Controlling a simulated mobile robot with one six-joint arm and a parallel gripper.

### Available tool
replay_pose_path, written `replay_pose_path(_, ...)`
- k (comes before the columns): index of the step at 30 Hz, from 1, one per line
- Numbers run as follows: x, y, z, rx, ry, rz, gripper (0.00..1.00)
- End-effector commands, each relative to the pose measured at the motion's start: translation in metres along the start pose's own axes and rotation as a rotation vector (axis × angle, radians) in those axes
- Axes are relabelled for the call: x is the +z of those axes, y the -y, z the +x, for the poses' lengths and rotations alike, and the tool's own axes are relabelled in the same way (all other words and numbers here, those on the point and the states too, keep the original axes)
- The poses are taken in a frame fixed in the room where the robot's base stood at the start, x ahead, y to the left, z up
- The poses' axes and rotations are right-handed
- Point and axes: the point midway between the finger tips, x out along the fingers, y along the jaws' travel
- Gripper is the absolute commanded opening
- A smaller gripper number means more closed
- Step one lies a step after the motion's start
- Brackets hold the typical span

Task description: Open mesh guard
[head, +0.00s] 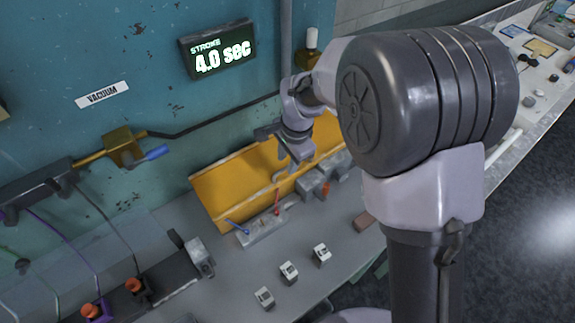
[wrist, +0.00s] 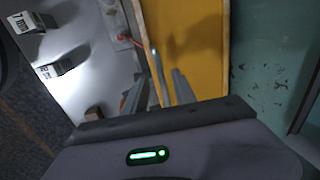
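The guard appears as an orange-yellow panel with a pale rim (head: 228,186), leaning at a slant at the back of the bench. No mesh texture can be made out. The panel also fills the upper middle of the wrist view (wrist: 190,40). A thin pale curved bar, seemingly its handle (head: 279,178), stands at its front lower side. My gripper (head: 292,152) is over the panel, near that bar. In the wrist view my gripper (wrist: 160,80) has its fingers apart, with the pale bar (wrist: 155,62) showing between them. I cannot tell whether they touch it.
A small fixture with blue and red levers (head: 264,230) stands before the panel, with grey blocks (head: 313,183) to the right. A display (head: 218,48) reads 4.0 sec. A blue-handled valve (head: 128,147) is on the wall.

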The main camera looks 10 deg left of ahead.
Motion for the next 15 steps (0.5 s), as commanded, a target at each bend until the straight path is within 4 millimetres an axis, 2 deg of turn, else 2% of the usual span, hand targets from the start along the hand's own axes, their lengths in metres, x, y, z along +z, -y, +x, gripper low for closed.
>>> replay_pose_path(1,0.000,0.000,0.009,0.001,0.000,0.000,0.33)
replay_pose_path(5,0.000,0.000,0.021,-0.001,0.000,0.000,0.33)
replay_pose_path(14,0.000,0.001,0.023,-0.001,0.000,0.001,0.33)
replay_pose_path(15,0.000,0.001,0.023,-0.001,0.000,0.001,0.27)
